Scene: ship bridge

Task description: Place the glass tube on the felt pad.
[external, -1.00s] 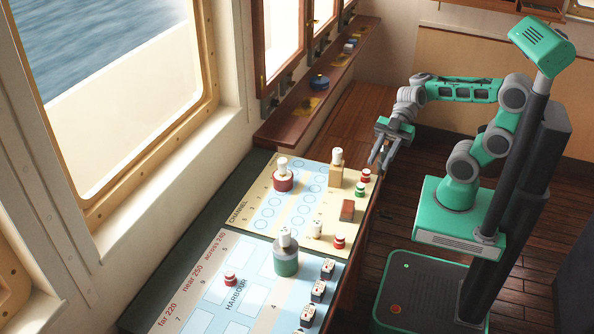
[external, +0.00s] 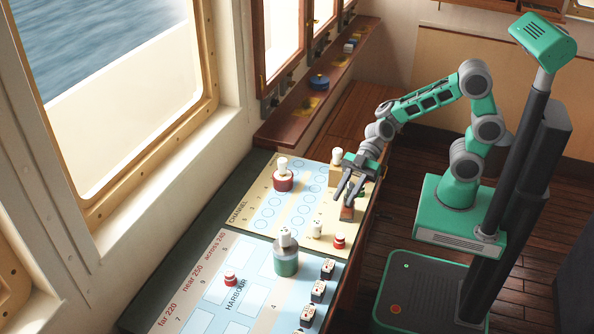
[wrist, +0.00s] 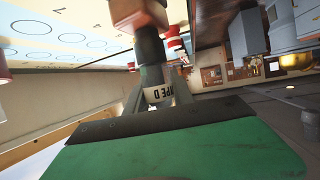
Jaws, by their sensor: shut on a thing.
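My gripper (external: 348,195) is low over the right edge of the chart board. In the wrist view its fingers (wrist: 158,92) are shut on a dark tube (wrist: 150,48) with a white lettered band. I cannot tell whether this tube is glass. A red-brown block (external: 347,213) lies right below the fingers; its end shows past the tube in the wrist view (wrist: 138,15). Whether tube and block touch is unclear. I cannot make out a felt pad for certain; the block's top is mostly hidden by my gripper.
The board bears a tan block with a white peg (external: 336,172), a red pot (external: 283,181), a grey-green pot (external: 286,259), a small white piece (external: 316,230) and a red-and-white piece (external: 339,242). The harbour part is mostly free.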

